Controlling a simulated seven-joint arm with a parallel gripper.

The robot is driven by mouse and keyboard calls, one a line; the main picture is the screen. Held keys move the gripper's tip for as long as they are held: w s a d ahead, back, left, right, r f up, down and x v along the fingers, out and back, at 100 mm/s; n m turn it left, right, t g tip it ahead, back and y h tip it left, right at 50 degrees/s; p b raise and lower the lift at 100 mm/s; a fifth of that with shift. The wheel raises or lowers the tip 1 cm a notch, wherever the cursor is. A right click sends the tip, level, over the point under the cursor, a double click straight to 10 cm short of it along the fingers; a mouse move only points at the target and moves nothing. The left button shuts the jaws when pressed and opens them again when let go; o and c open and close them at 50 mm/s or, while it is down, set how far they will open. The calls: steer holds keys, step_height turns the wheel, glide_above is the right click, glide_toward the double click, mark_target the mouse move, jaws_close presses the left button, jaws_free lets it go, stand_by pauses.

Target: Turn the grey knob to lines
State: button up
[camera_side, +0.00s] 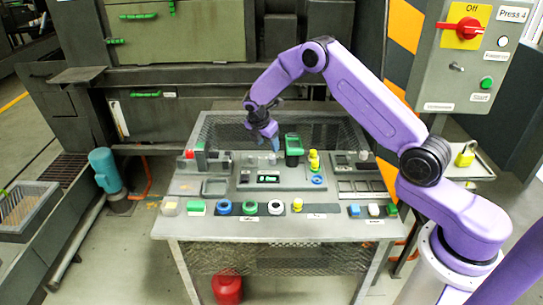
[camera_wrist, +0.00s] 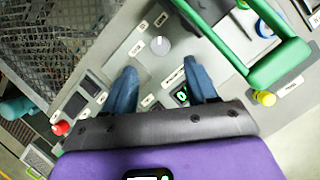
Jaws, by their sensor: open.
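The grey knob (camera_wrist: 160,46) is a small round dial on the grey panel in the wrist view, just beyond my fingertips. It has a lighter mark, and small white labels (camera_wrist: 136,49) lie around it, too small to read. My gripper (camera_wrist: 160,65) is open, with its two blue fingers spread wide and nothing between them. The fingers point toward the knob and appear apart from it. In the side view my gripper (camera_side: 275,143) hangs above the back of the panel. The knob (camera_side: 272,158) is tiny there, below the fingertips.
A green handle (camera_wrist: 285,62) rises at the right of my gripper in the wrist view. A small green-lit display (camera_side: 268,178) lies in front on the panel. Yellow stacked parts (camera_side: 314,161) stand at the right. A red button (camera_wrist: 61,128) is at the lower left.

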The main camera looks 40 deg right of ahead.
mark_target(272, 157)
steer(key=x, duration=0.8)
steer(key=shift+d+f, duration=0.1)
steer(key=shift+f, duration=0.05)
steer(key=c, duration=1)
